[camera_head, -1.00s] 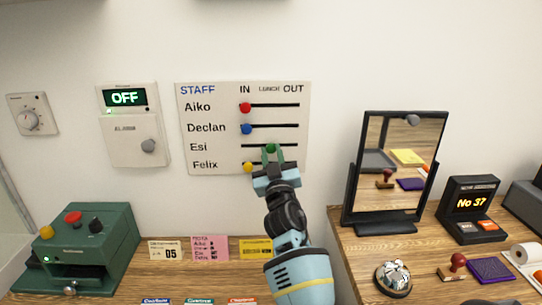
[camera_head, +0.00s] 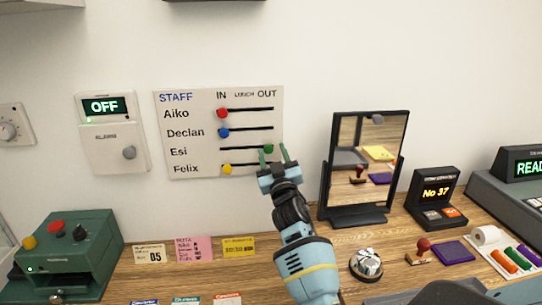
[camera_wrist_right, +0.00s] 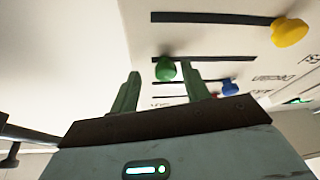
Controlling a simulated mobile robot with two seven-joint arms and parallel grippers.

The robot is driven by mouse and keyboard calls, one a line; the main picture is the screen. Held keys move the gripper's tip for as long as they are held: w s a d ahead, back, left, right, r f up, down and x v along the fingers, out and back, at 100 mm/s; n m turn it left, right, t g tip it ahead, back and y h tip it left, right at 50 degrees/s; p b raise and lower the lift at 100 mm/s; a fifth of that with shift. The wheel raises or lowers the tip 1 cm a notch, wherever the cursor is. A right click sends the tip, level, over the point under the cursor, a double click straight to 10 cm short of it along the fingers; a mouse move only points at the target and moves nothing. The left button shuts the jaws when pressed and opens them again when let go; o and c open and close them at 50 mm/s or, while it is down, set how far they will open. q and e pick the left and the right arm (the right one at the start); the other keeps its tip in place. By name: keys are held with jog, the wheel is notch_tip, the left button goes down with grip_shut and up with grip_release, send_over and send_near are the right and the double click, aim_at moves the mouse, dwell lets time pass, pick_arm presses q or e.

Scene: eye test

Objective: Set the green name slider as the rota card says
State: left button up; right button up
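The white staff board (camera_head: 240,170) on the wall has IN, LUNCH and OUT columns. The green slider (camera_head: 268,148) is on the Esi row, near the right, OUT end of its track. It also shows in the right wrist view (camera_wrist_right: 166,69). The red slider (camera_head: 222,113), blue slider (camera_head: 223,132) and yellow slider (camera_head: 227,169) are at the IN end. My right gripper (camera_head: 275,152) is open at the green slider; in the wrist view its fingers stand apart either side of it. The pink rota card (camera_head: 194,250) is too small to read surely. My left gripper is not in view.
An alarm panel (camera_head: 112,150) reading OFF is left of the board. A green box (camera_head: 75,250), yellow cards and a mirror (camera_head: 363,160) stand below and beside it. A bell (camera_head: 366,265) and stamp (camera_head: 420,250) are on the right desk.

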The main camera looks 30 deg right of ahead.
jog(key=shift+a, duration=0.15)
jog(key=shift+s+a+f, duration=0.1)
jog(key=shift+s, duration=0.05)
jog(key=v, duration=0.7)
jog(key=shift+s+p, duration=0.2)
jog(key=shift+p, duration=0.2)
jog(key=shift+f, duration=0.15)
